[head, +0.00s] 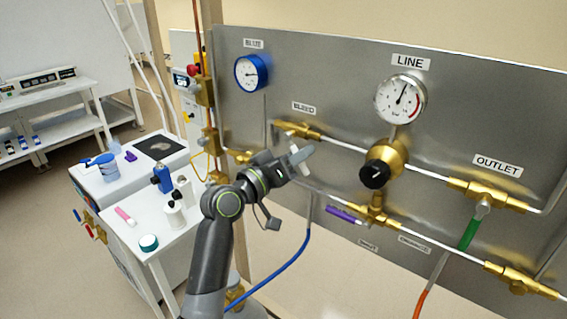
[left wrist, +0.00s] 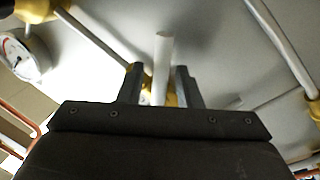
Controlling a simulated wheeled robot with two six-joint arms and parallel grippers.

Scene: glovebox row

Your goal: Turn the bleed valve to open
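The BLEED label (head: 304,108) is on the steel panel, with a brass fitting (head: 298,129) just below it. A pale grey-white lever (head: 301,154) stands at the fingers of my left gripper (head: 287,166). In the left wrist view the lever (left wrist: 164,52) rises between the two dark fingers of the left gripper (left wrist: 159,72), with brass behind it. A gap shows beside the lever, so the fingers look open around it, not clamped. The gripper hides most of this valve's body. My right gripper is not in view.
The panel carries a blue gauge (head: 252,72), a LINE gauge (head: 401,99), a black regulator knob (head: 375,174), a purple lever (head: 344,215) and a green lever (head: 469,234). A blue hose (head: 285,268) hangs below. A white cart (head: 160,229) with bottles stands left.

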